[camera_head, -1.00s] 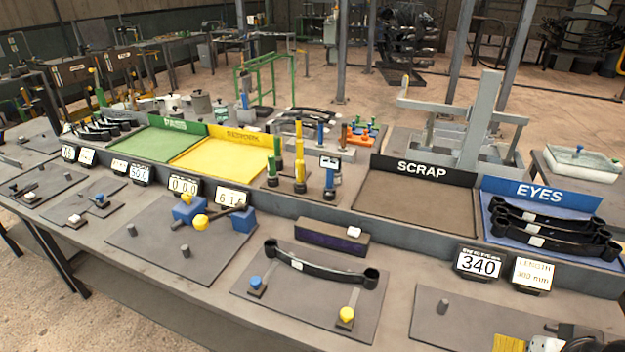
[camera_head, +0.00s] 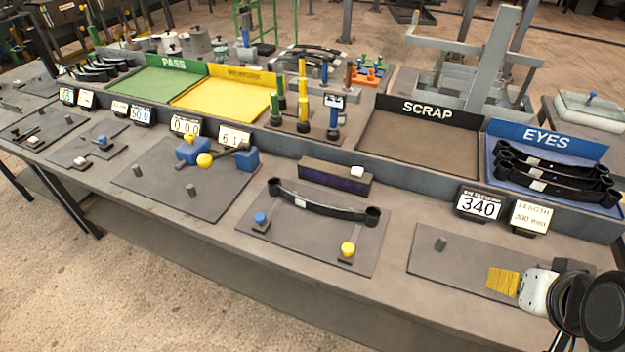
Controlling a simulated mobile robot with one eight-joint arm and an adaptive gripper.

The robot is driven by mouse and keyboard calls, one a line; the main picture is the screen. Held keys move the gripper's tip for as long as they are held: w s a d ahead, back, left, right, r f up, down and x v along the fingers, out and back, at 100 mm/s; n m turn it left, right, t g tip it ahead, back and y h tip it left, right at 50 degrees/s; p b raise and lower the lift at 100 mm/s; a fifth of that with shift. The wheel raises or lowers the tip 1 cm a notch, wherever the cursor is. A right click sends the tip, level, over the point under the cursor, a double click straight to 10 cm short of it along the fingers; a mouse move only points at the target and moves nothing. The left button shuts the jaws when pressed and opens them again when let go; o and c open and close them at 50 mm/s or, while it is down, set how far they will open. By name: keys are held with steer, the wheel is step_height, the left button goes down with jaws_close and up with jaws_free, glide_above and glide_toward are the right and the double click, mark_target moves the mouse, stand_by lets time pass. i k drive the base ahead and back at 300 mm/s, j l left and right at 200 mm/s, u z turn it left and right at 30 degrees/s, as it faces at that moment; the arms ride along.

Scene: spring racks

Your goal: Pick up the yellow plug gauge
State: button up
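Nothing is holding the yellow gauge. Black rounded parts at the lower right appear to be my arm, far from the gauges.
A yellow tray (camera_head: 225,99) marked rework is left of the gauges, and a black scrap tray (camera_head: 422,147) is right. A ledge with display signs runs in front. A black curved bar (camera_head: 325,206) lies on a front mat. A grey post frame (camera_head: 487,60) stands behind.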

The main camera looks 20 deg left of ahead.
mark_target(303, 120)
steer(key=i+j, duration=0.1)
steer(key=j, duration=0.35)
steer(key=i+j, duration=0.15)
steer(key=j, duration=0.3)
steer(key=i+j, duration=0.1)
steer(key=j, duration=0.35)
steer(key=i+j, duration=0.1)
steer(key=j, duration=0.3)
steer(key=i+j, duration=0.15)
steer(key=j, duration=0.3)
